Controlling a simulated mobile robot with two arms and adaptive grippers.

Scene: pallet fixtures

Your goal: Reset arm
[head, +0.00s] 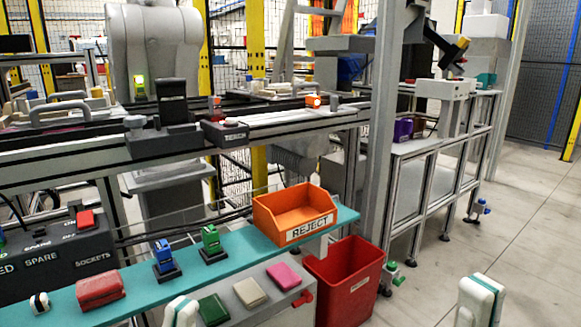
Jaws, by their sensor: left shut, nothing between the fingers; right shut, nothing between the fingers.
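My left gripper (181,312) shows at the bottom edge, left of centre, as a white and green piece in front of the teal shelf. It is shut and holds nothing. My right gripper (481,300) shows at the bottom right, over the grey floor, to the right of the red bin. It is also shut and empty. Only the upper part of each gripper is in the picture. The rest of both is cut off by the lower edge.
A teal shelf (135,290) carries an orange REJECT tray (283,222), blue (163,250) and green (210,238) fixtures, and a red block (100,289). A red bin (345,288) stands beside it. A conveyor (70,152) runs behind. Floor (540,240) at right looks largely clear.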

